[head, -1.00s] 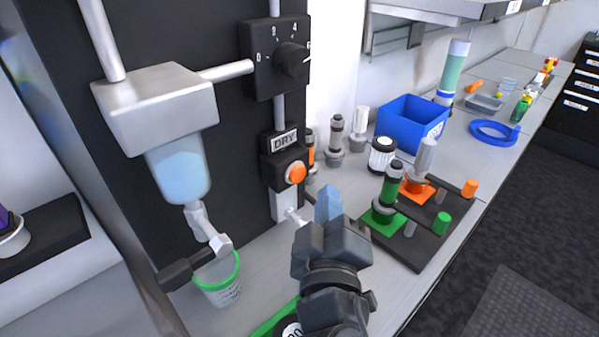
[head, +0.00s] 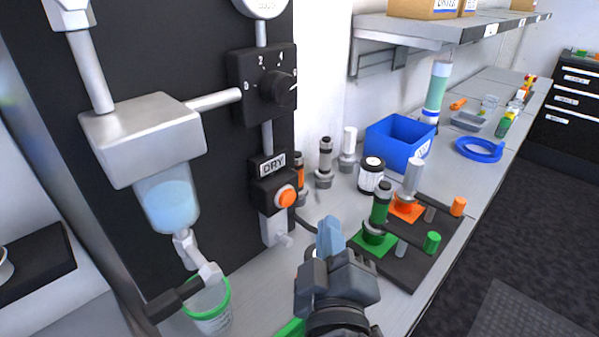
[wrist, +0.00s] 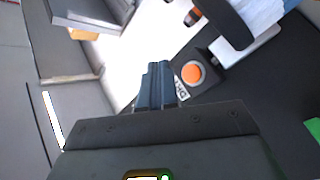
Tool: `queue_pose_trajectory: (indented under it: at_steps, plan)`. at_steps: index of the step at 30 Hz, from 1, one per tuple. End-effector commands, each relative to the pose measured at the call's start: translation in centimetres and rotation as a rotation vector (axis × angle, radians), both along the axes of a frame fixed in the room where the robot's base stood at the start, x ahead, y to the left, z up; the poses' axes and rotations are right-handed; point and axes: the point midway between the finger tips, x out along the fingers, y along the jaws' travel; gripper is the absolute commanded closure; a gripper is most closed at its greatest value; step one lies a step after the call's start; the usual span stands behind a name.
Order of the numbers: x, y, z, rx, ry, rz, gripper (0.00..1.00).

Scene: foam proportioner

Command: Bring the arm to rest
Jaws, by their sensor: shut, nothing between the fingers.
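My gripper (head: 329,236) is in the lower middle of the head view, above the bench and in front of the black proportioner panel. Its bluish fingers are together with nothing between them. In the wrist view the shut fingers (wrist: 155,85) point up the picture, with the orange button (wrist: 192,72) and its DRY label just to their right. The same orange button (head: 286,196) shows in the head view, up and left of the fingers, and the fingers look apart from it.
The proportioner's clear bowl (head: 168,200) hangs above a green-rimmed cup (head: 210,312) at left. A black board (head: 410,270) with green and orange fittings lies right of my gripper. A blue bin (head: 392,146) and a blue ring (head: 480,150) stand farther back. A shelf (head: 450,32) overhangs the bench.

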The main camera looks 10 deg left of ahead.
Motion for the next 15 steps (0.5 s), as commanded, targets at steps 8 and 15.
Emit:
queue_pose_trajectory:
  at_steps: [8,15]
  plan:
    - [-2.0,-2.5,-3.2,0.025,0.062,0.020,1.00]
    - [-7.5,-7.5,-8.5,0.122,0.184,0.056,1.00]
